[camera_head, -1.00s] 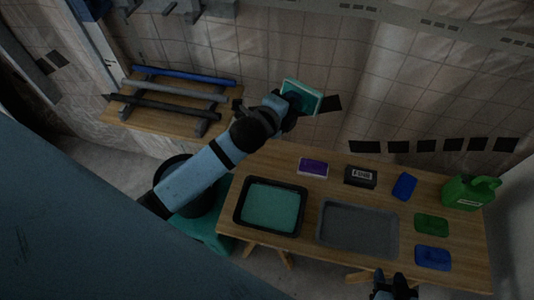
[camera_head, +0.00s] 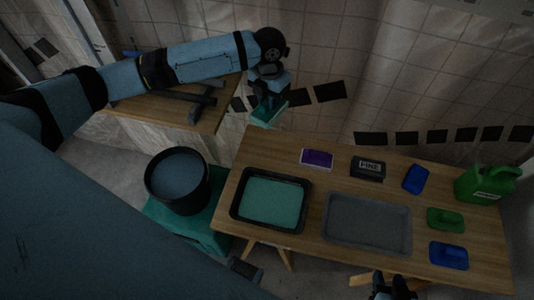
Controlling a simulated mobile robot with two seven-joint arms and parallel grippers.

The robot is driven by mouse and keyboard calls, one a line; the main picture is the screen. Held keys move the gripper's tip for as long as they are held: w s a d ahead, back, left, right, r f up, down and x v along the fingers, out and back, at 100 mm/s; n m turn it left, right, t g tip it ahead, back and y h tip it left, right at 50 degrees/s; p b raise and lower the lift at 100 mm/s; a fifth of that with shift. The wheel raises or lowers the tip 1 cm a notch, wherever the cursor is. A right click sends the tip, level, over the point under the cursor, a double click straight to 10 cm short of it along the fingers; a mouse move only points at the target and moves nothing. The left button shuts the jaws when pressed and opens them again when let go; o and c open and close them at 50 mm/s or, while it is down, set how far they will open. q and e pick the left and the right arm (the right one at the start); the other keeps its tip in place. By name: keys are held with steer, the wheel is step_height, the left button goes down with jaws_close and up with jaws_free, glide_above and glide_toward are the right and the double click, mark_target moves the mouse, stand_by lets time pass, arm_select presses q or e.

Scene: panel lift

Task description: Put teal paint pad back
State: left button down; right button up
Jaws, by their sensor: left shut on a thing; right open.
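The teal paint pad (camera_head: 266,115) is held by my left gripper (camera_head: 270,97), above and beyond the back left corner of the work table. The gripper is shut on it and partly hides it. A black tray with teal paint (camera_head: 271,203) sits on the left of the table (camera_head: 313,178). My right gripper (camera_head: 392,289) is open and empty at the front edge of the table, partly cut off by the bottom of the view.
A grey tray (camera_head: 366,223), purple pad (camera_head: 316,159), black box (camera_head: 368,167), blue and green pads (camera_head: 446,219) and a green jug (camera_head: 487,184) stand on the table. A dark bucket (camera_head: 178,180) stands left of it.

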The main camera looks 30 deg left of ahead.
arm_select(q)
steer(key=shift+a+f, duration=0.25)
steer(key=shift+f, duration=0.05)
step_height(320, 180, down, 19)
steer(key=shift+f, duration=0.15)
steer(key=c, duration=0.9)
jaws_free()
steer(key=shift+b, duration=0.3)
steer(key=shift+c, duration=0.2)
step_height(320, 180, up, 12)
